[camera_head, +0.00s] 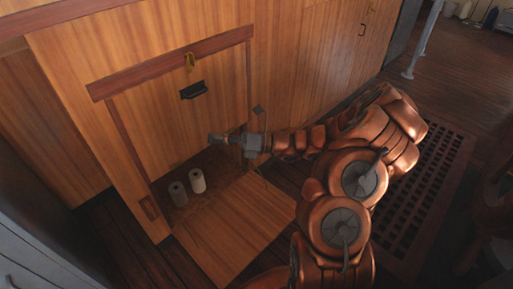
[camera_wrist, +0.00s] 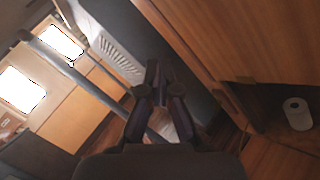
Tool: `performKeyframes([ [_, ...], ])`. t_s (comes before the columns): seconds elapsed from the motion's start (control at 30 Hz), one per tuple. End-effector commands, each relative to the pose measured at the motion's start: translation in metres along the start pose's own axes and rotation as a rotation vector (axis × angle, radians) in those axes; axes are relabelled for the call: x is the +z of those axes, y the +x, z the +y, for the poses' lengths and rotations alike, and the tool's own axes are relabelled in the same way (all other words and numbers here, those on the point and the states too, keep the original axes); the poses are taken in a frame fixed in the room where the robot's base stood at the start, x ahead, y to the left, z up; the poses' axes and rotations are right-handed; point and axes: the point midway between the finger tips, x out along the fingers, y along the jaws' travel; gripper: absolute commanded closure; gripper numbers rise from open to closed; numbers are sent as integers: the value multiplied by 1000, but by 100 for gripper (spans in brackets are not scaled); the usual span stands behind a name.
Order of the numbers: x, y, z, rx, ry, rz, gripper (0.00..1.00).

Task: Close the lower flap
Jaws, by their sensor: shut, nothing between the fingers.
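The lower flap (camera_head: 235,225) is a wooden panel. It hangs open, folded down and outward from the bottom of the cabinet opening. Part of it seems to show at the bottom right of the wrist view. My gripper (camera_head: 213,138) is shut and empty, above the flap and in front of the opening, apart from the flap. Its closed fingers show in the middle of the wrist view (camera_wrist: 155,78). Two pale rolls, one lighter (camera_head: 198,181) and one greyer (camera_head: 178,194), stand inside the opening. One roll also shows in the wrist view (camera_wrist: 298,114).
A black handle (camera_head: 194,90) and a brass latch (camera_head: 190,62) are on the cabinet above the opening. A dark floor grating (camera_head: 425,190) lies right of my arm. A grey cabinet (camera_head: 35,250) stands at lower left. A metal post (camera_head: 421,45) stands at upper right.

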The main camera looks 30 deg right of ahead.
Motion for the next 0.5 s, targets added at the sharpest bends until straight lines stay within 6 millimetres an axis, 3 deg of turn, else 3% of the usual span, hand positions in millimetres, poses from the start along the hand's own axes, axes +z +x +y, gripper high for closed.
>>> performKeyframes([
  [0.03,-8,-18,-29,-36,65,-63,100],
  [0.17,-13,-66,-86,-120,230,-233,100],
  [0.3,-29,-127,-145,-204,396,-422,100],
  [0.5,-60,-206,-204,-291,572,-643,100],
])
